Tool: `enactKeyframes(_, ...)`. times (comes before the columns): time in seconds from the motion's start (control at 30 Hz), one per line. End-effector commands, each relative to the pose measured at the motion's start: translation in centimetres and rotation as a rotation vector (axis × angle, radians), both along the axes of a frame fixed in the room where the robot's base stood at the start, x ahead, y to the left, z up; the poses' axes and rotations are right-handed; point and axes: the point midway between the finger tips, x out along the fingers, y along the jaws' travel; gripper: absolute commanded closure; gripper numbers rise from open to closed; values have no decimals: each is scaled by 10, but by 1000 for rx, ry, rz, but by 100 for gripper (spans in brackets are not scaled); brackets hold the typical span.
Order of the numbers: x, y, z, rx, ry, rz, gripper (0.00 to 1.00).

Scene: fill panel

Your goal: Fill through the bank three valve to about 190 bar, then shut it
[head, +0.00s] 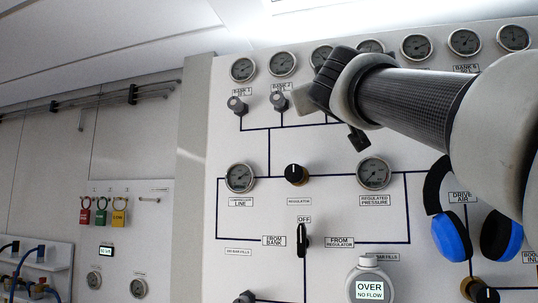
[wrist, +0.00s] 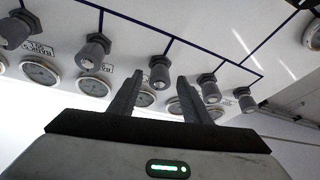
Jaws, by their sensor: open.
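In the wrist view my gripper (wrist: 157,80) is open, and a grey valve knob (wrist: 160,70) shows between and just beyond its fingertips. By its place, third in the row, it seems to be the bank three valve; I cannot read its label. I cannot tell whether the fingers reach around it; no contact shows. In the head view my gripper (head: 308,100) hides that valve. The regulated pressure gauge (head: 374,173) is visible, its reading too small to tell. The black selector handle (head: 303,238) stands upright at OFF. A round display (head: 370,288) reads OVER, NO FLOW.
The regulator knob (head: 296,174) sits below. Blue headphones (head: 451,236) hang at right. Coloured tags (head: 101,211) hang on the left wall.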

Motion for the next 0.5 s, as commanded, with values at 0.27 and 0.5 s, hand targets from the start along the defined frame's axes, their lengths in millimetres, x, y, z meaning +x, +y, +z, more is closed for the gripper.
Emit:
enactKeyframes(0.27, 0, 0, 0, 0, 0, 0, 81)
enactKeyframes(0.5, 0, 0, 0, -4, 2, -1, 97)
